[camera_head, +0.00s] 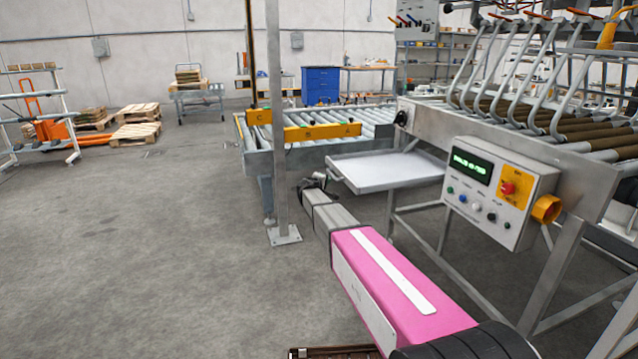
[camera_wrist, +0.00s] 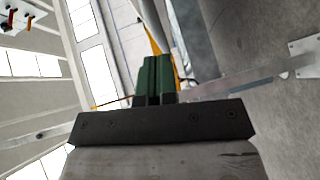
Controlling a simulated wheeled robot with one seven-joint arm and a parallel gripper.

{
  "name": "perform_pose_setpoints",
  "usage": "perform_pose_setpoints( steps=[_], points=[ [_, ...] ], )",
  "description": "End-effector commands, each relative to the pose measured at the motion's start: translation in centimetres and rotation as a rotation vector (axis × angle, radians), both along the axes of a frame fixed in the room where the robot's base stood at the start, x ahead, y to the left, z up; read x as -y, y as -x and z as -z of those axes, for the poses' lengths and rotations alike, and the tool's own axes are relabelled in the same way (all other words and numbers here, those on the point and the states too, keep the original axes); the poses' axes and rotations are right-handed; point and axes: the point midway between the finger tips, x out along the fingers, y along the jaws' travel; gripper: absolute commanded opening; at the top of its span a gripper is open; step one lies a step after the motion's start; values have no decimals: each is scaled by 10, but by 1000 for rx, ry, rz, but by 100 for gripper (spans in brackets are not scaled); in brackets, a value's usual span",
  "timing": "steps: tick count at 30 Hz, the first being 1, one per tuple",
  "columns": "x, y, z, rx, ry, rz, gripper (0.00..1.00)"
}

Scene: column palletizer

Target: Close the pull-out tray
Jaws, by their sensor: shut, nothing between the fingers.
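The pull-out tray (camera_head: 388,171) is a flat light-grey metal tray. It sticks out to the left from the machine frame, below the roller bed and left of the control panel. My gripper (camera_head: 318,178) is at the tray's left end, close to its front left corner. Whether it touches the tray cannot be told. In the wrist view the green fingers of my gripper (camera_wrist: 156,76) are together with nothing held between them. The tray cannot be clearly made out in the wrist view.
A grey post (camera_head: 278,130) with a floor plate stands just left of my gripper. A control panel (camera_head: 496,190) with a red button is on the machine to the right. A roller conveyor (camera_head: 350,117) with a yellow bar lies behind.

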Motion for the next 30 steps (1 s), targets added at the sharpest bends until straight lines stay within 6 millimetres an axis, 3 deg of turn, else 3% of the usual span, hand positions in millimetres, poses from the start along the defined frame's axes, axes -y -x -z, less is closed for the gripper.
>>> perform_pose_setpoints(
  steps=[6,22,26,30],
  points=[
    [17,-3,3,0,0,-1,0],
    [24,-4,3,0,0,0,0],
    [40,-9,3,1,1,1,0],
    [72,-18,3,0,1,4,0]
  ],
)
